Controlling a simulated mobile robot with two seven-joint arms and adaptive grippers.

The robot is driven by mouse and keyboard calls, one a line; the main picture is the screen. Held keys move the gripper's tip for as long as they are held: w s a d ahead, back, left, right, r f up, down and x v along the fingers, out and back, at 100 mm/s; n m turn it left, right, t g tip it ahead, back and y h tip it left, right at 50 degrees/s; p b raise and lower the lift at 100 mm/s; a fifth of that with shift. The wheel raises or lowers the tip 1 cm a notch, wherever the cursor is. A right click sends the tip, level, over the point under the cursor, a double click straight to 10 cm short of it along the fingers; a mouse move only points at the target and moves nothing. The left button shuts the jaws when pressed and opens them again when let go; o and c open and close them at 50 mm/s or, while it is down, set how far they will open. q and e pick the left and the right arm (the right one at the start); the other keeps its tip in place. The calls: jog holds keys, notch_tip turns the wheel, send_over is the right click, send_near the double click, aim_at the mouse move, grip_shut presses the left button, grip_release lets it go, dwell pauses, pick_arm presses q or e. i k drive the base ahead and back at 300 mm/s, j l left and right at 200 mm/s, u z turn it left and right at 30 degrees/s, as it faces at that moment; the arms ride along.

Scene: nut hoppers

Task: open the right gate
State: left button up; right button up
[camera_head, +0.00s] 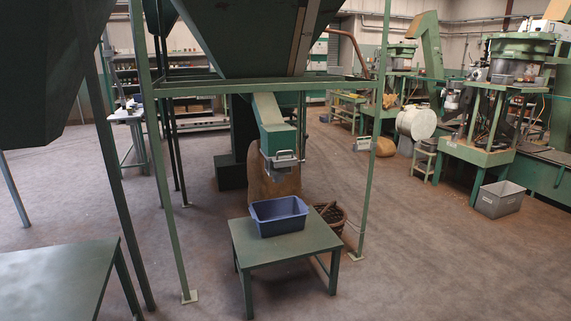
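A large dark green hopper (235,35) hangs at the top centre in a green post frame. A pale green chute (271,122) slopes down from it. At the chute's lower end is a grey metal gate with a bar handle (285,159). The gate looks shut, but it is too small to be certain. It is the only gate in view. A blue bin (279,215) stands on a small green table (286,249) in front of and below the gate, and its visible inside looks empty. Neither of my grippers is in view.
Green posts (160,165) (375,135) stand on both sides of the chute. A second hopper (45,75) and a green table (50,280) are at the left. A wicker basket (330,214) sits behind the small table.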

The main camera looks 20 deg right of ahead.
aim_at(291, 161)
jog(key=i+l+z, duration=0.15)
jog(key=i+l, duration=0.4)
jog(key=i+l+z, duration=0.15)
jog(key=i+l, duration=0.35)
jog(key=i, duration=0.3)
